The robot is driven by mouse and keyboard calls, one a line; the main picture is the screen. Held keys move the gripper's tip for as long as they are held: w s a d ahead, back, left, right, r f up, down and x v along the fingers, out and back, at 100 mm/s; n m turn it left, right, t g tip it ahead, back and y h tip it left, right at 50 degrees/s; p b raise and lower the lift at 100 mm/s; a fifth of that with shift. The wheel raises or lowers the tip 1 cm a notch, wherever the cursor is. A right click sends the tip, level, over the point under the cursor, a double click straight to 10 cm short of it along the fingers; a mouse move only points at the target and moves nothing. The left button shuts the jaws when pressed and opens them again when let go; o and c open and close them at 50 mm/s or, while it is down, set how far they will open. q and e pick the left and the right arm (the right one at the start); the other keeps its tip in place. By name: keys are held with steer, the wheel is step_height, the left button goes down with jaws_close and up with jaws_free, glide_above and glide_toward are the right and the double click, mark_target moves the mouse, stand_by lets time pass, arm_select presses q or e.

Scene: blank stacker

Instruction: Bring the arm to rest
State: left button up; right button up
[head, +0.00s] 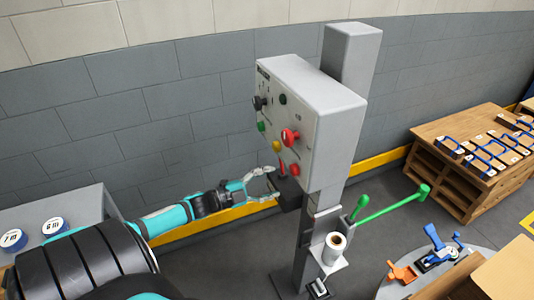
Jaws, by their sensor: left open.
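My left arm comes in from the left with teal links. Its gripper (273,185) is open, with its fingers just left of a small black box with a red-topped lever (284,180) under the control panel. I cannot tell whether the fingers touch it. The grey control panel (305,110) stands on a post and carries a red knob, a black knob and green, yellow and red buttons. My right gripper is not in the head view.
A white cup (334,246) stands on a small shelf on the post. Green handles (395,206) stick out to its right. A wooden crate (462,190) with blue-handled items is at the right. A grey table (90,203) with blue rolls is at the left.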

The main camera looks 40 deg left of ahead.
arm_select(q)
steer(key=shift+s+a, duration=0.15)
steer(key=shift+s, duration=0.1)
stand_by(0.4)
